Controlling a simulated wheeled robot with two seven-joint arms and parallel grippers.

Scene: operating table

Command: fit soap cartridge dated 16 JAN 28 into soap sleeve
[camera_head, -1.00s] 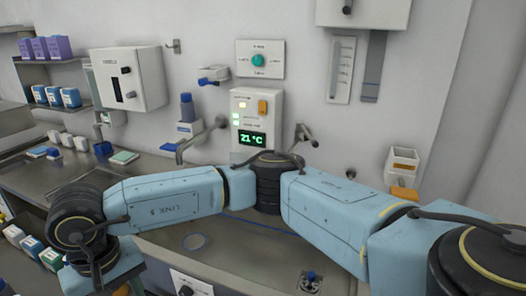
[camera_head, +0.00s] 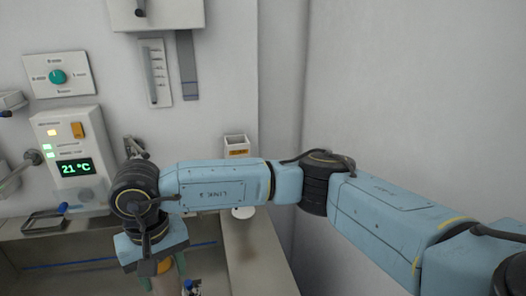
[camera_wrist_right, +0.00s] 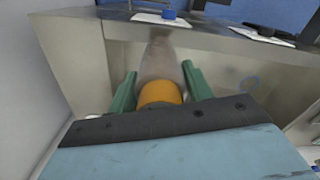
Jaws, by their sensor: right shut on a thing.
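My right gripper (camera_head: 165,283) hangs at the bottom of the head view, below my blue arm. Its green fingers, also in the right wrist view (camera_wrist_right: 160,88), are shut on a soap cartridge with an orange end (camera_wrist_right: 160,93) and a greyish translucent body (camera_wrist_right: 160,62). A bit of its orange (camera_head: 164,266) shows in the head view. No date can be read on it. A small white open-topped box with an orange label (camera_head: 237,146), possibly the soap sleeve, is on the wall behind my arm. My left gripper is not in view.
The steel sink (camera_head: 85,252) lies at the lower left, with a counter strip (camera_head: 252,255) right of it. A control panel reading 21 °C (camera_head: 75,160) is on the wall. In the wrist view, a steel wall (camera_wrist_right: 125,55) stands close by the cartridge.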

